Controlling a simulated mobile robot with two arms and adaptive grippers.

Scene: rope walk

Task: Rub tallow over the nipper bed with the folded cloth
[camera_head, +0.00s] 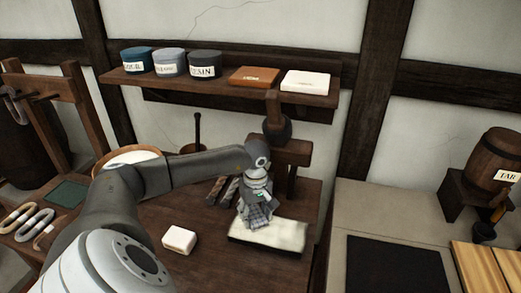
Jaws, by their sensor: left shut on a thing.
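My left gripper (257,192) is shut on the grey checked folded cloth (259,216), which hangs down from its fingers. The cloth is over the back left part of a pale flat pad (285,236), which may be the nipper bed. I cannot tell whether the cloth touches it. A small off-white block (180,240), perhaps the tallow, sits on the dark wooden bench (211,262) to the left of the pad. My right gripper is not in view.
A wooden post stand (292,152) rises behind the pad. A shelf (220,90) above holds several labelled tins and two flat boxes. A small barrel (494,160) stands at right beside a black mat (398,268).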

